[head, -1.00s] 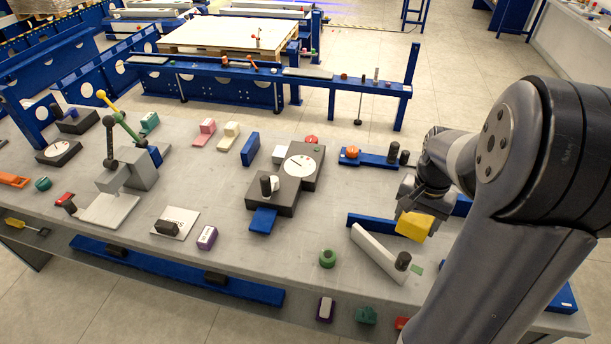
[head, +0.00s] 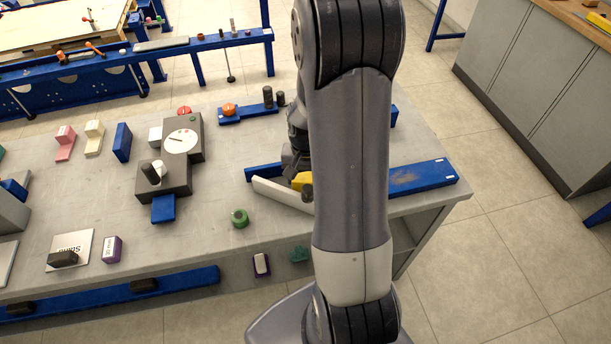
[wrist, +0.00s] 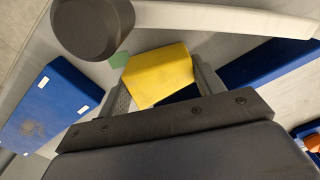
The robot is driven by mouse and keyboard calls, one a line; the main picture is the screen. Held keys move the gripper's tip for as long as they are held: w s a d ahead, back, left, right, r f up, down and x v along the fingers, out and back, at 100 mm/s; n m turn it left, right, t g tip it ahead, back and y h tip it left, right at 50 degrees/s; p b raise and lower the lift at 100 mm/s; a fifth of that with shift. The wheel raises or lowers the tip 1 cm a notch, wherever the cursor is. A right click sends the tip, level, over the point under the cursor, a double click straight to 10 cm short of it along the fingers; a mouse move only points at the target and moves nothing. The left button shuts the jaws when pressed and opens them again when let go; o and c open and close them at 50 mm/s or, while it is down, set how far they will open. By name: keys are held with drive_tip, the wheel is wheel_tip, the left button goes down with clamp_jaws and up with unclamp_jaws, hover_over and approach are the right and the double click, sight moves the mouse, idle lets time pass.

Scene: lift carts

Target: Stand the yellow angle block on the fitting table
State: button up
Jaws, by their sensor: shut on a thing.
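The yellow angle block (wrist: 158,75) is between the two fingers of my gripper (wrist: 162,88) in the wrist view, and the gripper is shut on it. In the head view, only a small part of the yellow block (head: 301,180) shows beside my arm, which hides much of my gripper (head: 297,168). The block is over the right part of the grey fitting table (head: 75,190), close to a white bar and a blue bar. I cannot tell whether it touches the table top.
The white bar (head: 278,194) with a dark knob (wrist: 92,28) lies beside the block. A blue bar (head: 262,172) is behind it, and a wide blue piece (head: 425,177) is to the right. A green ring (head: 239,218) stands at the front.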

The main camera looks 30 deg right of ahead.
sight(306, 177)
drive_tip(key=shift+f, duration=0.1)
drive_tip(key=shift+f, duration=0.15)
drive_tip(key=o, duration=1.1)
wheel_tip(306, 177, up, 13)
drive_tip(key=shift+f, duration=0.2)
